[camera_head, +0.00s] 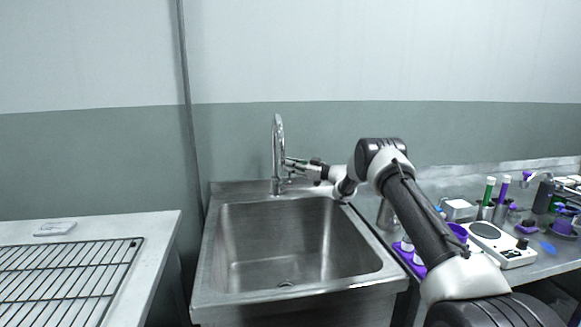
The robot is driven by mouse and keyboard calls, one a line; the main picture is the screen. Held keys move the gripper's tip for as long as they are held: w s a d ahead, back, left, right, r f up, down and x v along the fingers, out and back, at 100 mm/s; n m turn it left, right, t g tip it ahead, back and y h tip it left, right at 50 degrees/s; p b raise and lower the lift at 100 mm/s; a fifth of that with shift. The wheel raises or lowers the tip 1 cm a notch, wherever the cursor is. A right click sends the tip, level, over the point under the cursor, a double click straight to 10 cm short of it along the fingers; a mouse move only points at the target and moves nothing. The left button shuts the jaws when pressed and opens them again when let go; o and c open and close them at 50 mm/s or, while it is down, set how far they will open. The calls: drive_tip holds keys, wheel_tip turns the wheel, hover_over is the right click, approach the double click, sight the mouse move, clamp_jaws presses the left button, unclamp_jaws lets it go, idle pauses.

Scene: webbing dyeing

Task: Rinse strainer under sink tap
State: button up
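A tall chrome tap (278,130) with a curved spout stands at the back rim of a steel sink (240,204). The sink basin looks empty, with a drain at its bottom. My gripper (290,166) is at the tap, just right of its upright, at about the height of its lower part. It is small and partly merges with the chrome, so I cannot tell whether it touches the tap or is open or shut. I cannot make out a strainer in this view. No running water shows.
Right of the sink, a steel bench carries a white scale-like device (501,243), green (489,190) and purple (502,190) tubes, a purple container (458,231) and other small items. My arm crosses above it. On the left, a white table (165,228) holds a wire rack (70,265).

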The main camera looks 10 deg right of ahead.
drive_tip(key=o, duration=0.4)
drive_tip(key=v, duration=0.7)
drive_tip(key=shift+s+d, duration=0.15)
